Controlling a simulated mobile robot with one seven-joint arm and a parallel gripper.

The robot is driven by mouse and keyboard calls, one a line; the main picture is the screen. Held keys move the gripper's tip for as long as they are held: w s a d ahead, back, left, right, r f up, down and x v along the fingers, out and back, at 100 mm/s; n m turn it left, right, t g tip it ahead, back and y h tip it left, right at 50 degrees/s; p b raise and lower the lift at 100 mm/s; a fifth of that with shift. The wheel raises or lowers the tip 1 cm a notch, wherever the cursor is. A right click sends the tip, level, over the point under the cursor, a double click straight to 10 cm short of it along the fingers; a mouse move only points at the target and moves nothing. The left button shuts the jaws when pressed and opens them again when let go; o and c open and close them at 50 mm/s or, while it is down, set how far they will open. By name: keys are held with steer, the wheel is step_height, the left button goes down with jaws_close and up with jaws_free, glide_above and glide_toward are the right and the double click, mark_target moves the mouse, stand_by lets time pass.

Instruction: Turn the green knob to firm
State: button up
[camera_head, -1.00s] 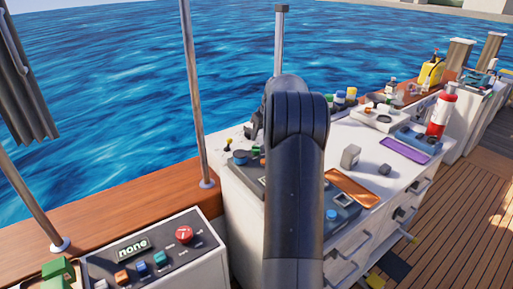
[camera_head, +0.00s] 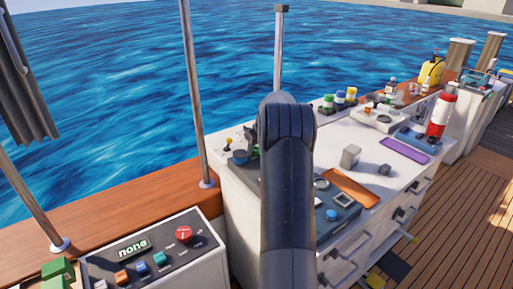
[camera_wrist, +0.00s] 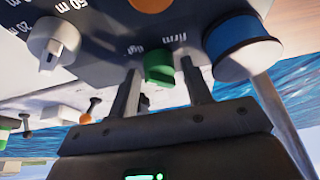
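The green knob (camera_wrist: 159,69) shows in the wrist view on a dark panel (camera_wrist: 105,30), next to the upside-down label "firm" (camera_wrist: 172,43). A second label beside it is hard to read. My gripper (camera_wrist: 163,84) is open, with one finger on each side of the green knob. Narrow gaps seem to show between the knob and the fingers, and I cannot tell whether either finger touches it. In the head view my arm hides the green knob and most of the gripper.
In the wrist view a large blue knob (camera_wrist: 242,45) is close beside the right finger, and a white knob (camera_wrist: 54,41) is at the left. In the head view, a control box (camera_head: 150,262) reading "none" stands at the lower left. The white counter (camera_head: 345,138) holds several items.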

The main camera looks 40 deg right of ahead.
steer(key=c, duration=0.8)
steer(key=shift+o, duration=0.2)
steer(key=shift+m, duration=0.3)
steer(key=m, duration=0.1)
steer(key=m+h, duration=0.1)
steer(key=m, duration=0.1)
steer(key=shift+a+h, duration=0.2)
steer(key=shift+h, duration=0.1)
steer(key=m, duration=0.2)
steer(key=m+g+h, duration=0.1)
steer(key=m, duration=0.1)
steer(key=shift+w+m+h, duration=0.1)
steer(key=shift+m+h, duration=0.2)
steer(key=shift+m, duration=0.1)
steer(key=m, duration=0.2)
steer(key=m+g+h, duration=0.1)
steer(key=m, duration=0.1)
steer(key=shift+w+a+m+g, duration=0.1)
steer(key=shift+w+m+g, duration=0.05)
steer(key=shift+m+g, duration=0.95)
steer(key=shift+m, duration=1)
